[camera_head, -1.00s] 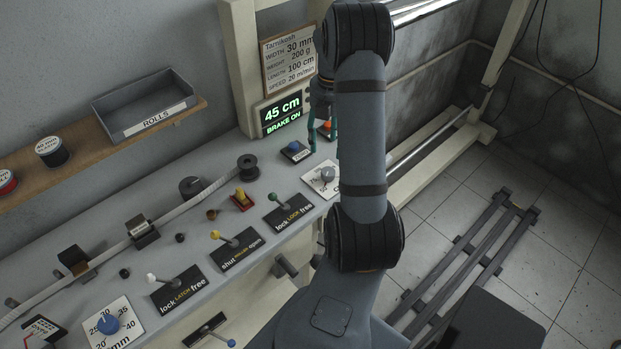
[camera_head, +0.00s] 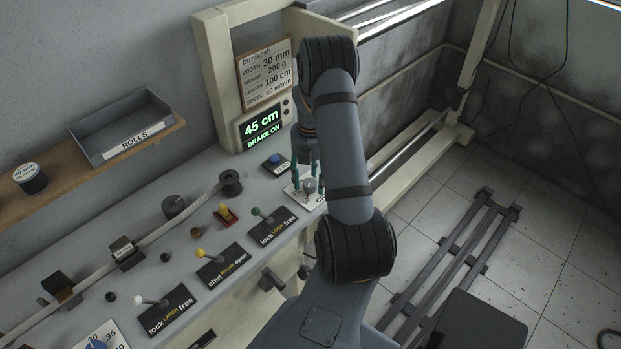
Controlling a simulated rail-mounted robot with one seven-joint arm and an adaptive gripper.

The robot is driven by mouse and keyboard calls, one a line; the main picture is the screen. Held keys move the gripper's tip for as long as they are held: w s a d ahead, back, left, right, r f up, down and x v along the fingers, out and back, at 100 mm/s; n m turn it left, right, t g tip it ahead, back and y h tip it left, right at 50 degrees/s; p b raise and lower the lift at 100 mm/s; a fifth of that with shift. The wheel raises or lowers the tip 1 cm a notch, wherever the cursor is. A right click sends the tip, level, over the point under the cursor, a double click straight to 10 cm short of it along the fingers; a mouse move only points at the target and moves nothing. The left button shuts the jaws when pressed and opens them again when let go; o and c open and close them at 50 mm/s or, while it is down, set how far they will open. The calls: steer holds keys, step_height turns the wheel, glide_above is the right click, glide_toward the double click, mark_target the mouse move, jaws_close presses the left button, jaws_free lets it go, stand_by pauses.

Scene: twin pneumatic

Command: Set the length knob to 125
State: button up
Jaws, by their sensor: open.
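The length knob (camera_head: 310,186) is a small grey knob on a white dial plate (camera_head: 292,191) at the right end of the bench. The arm hides part of the plate, and its numbers are too small and covered to read; I cannot tell the setting. My gripper (camera_head: 306,178) is open and points down at the knob, with teal fingers that appear on either side of it. I cannot tell whether they touch it. The display (camera_head: 262,127) reads "45 cm" and "BRAKE ON".
A blue button (camera_head: 275,160) sits just behind the dial. A card (camera_head: 265,72) above the display lists length 100 cm. A dark spool (camera_head: 231,183) is further left.

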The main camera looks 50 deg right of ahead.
steer(key=shift+c, duration=0.6)
steer(key=c, duration=1)
